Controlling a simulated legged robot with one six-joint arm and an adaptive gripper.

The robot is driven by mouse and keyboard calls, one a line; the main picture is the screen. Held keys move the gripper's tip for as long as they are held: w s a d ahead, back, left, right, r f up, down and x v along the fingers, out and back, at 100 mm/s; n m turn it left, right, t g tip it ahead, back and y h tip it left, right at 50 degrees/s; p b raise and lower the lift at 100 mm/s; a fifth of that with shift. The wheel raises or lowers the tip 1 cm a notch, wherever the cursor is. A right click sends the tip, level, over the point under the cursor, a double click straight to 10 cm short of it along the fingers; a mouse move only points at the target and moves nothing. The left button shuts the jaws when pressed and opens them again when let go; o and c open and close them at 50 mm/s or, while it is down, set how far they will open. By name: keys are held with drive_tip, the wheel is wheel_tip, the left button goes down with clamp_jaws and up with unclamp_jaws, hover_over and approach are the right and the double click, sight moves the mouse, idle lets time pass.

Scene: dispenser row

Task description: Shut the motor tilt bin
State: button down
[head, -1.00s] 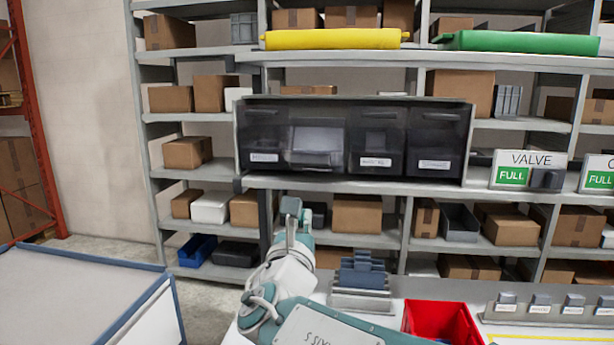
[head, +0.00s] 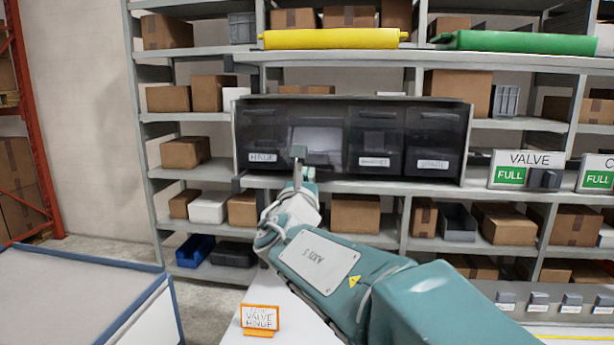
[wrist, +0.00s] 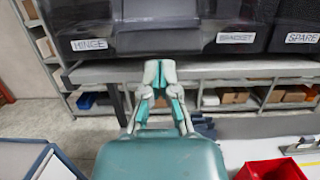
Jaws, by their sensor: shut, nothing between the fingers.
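A row of dark tilt bins hangs in a grey-framed case (head: 352,100) on the shelf. The second bin from the left (head: 322,138) is tilted out at the top, and its pale interior shows. No label can be read on it; its neighbours read HINGE (head: 263,157), BRACKET and SPARE. I take it as the motor bin. In the wrist view this bin (wrist: 150,32) juts out just above my fingertips. My gripper (head: 298,153) is shut and empty in front of its lower left part. The wrist view shows the fingertips (wrist: 160,72) together; contact cannot be told.
An orange-framed sign (head: 260,317) reading VALVE HINGE stands on the white worktop below. A red bin (wrist: 272,170) shows at lower right in the wrist view. A VALVE FULL sign (head: 528,170) is right of the case. A blue-edged table (head: 70,295) is at left.

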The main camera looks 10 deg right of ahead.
drive_tip(key=shift+a+r, duration=0.1)
drive_tip(key=shift+a, duration=0.05)
drive_tip(key=shift+w+r+y, duration=0.1)
drive_tip(key=shift+r+y, duration=0.2)
drive_tip(key=shift+r+g, duration=0.3)
drive_tip(key=shift+g, duration=0.2)
drive_tip(key=shift+g+y, duration=0.4)
drive_tip(key=shift+g, duration=0.4)
drive_tip(key=r, duration=0.1)
drive_tip(key=w+r, duration=0.1)
drive_tip(key=w+d+r, duration=0.1)
drive_tip(key=r, duration=0.1)
drive_tip(key=w+d+r, duration=0.3)
drive_tip(key=w+r, duration=0.3)
drive_tip(key=w, duration=0.2)
drive_tip(key=shift+d+r, duration=0.2)
drive_tip(key=shift+r, duration=0.05)
